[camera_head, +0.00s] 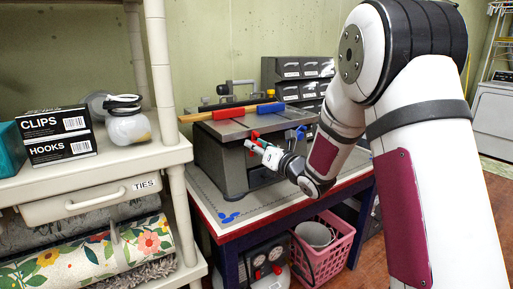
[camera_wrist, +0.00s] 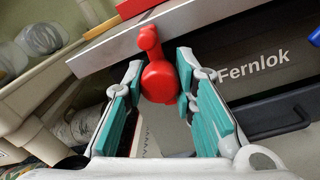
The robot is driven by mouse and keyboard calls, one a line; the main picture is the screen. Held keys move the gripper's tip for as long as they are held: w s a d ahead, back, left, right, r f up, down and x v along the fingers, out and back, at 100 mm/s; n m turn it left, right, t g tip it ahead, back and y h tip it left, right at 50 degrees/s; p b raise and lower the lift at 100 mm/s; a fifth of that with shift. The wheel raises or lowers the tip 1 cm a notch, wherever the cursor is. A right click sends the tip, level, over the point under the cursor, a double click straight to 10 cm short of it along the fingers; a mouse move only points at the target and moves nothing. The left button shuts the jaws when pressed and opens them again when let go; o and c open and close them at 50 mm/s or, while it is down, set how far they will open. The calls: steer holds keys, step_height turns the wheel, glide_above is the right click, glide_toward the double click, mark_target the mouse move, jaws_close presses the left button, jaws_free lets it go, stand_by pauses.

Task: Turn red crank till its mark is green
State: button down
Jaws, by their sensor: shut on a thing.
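The red crank (camera_wrist: 160,82) sits on the front of a dark grey machine (camera_head: 222,165), below its light metal top edge. It runs from a small round upper end to a wider rounded part. My gripper (camera_wrist: 160,68) has its teal-padded fingers on either side of the crank and is shut on it. In the head view, only a small red bit of the crank (camera_head: 254,137) shows beside my gripper (camera_head: 257,147). I cannot make out the crank's mark or its colour in either view.
Small drawers (camera_head: 300,70) stand behind. A white shelf (camera_head: 150,160) borders the bench on the left. A pink basket (camera_head: 325,250) sits below.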

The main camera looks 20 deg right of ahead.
steer(key=shift+m+b, duration=0.4)
steer(key=shift+b, duration=0.1)
steer(key=m+b, duration=0.1)
steer(key=b, duration=0.1)
steer(key=m+b, duration=0.2)
steer(key=shift+f+m, duration=0.2)
steer(key=shift+m, duration=0.1)
steer(key=m+b, duration=0.4)
steer(key=m, duration=0.1)
steer(key=shift+m, duration=0.3)
steer(key=m+b, duration=0.2)
steer(key=m, duration=0.3)
steer(key=shift+r+m+t+b, duration=0.1)
steer(key=shift+m+t+b, duration=0.25)
steer(key=shift+m+t, duration=0.05)
steer(key=shift+m+h, duration=0.5)
steer(key=shift+m, duration=1.8)
steer(key=c, duration=1.3)
jaws_free()
steer(key=shift+r, duration=0.1)
